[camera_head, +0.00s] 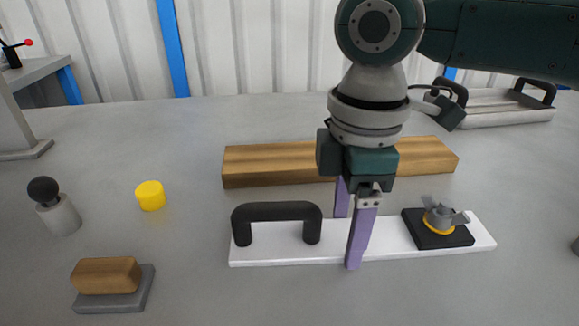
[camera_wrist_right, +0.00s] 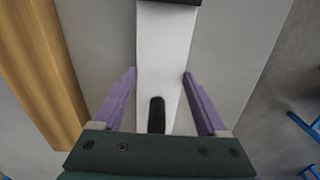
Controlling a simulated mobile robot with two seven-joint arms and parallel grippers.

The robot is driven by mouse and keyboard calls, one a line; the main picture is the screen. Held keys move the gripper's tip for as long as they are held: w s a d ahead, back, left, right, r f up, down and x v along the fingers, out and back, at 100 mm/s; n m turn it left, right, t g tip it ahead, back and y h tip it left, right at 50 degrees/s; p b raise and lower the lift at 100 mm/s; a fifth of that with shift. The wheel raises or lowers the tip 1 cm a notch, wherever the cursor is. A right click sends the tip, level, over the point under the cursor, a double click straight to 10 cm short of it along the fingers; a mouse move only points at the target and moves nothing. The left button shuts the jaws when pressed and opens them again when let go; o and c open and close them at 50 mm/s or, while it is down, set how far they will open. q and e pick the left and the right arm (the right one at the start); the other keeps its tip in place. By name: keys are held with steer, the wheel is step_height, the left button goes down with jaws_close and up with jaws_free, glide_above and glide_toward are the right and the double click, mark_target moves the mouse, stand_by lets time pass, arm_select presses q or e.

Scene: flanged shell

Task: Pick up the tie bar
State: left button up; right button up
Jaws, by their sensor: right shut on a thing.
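The tie bar, which I take to be the long white bar (camera_head: 290,256), lies across the front of the table in the head view. It has a black arched handle (camera_head: 277,211) on its left part and a black block with a grey wing nut (camera_head: 440,217) and yellow ring on its right. My right gripper (camera_head: 350,240) points down over the bar's middle, between handle and block. Its purple fingers are shut on the bar's two long sides. In the right wrist view the white bar (camera_wrist_right: 165,55) runs between the fingers. My left gripper is not in view.
A wooden beam (camera_head: 270,167) lies just behind the bar. To the left are a yellow cap (camera_head: 150,195), a grey cylinder with a black knob (camera_head: 58,211) and a wooden block on a grey plate (camera_head: 108,276). A tray with black handles (camera_head: 510,105) sits back right.

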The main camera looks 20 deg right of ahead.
jaws_close()
steer(key=shift+r, duration=0.1)
stand_by(0.3)
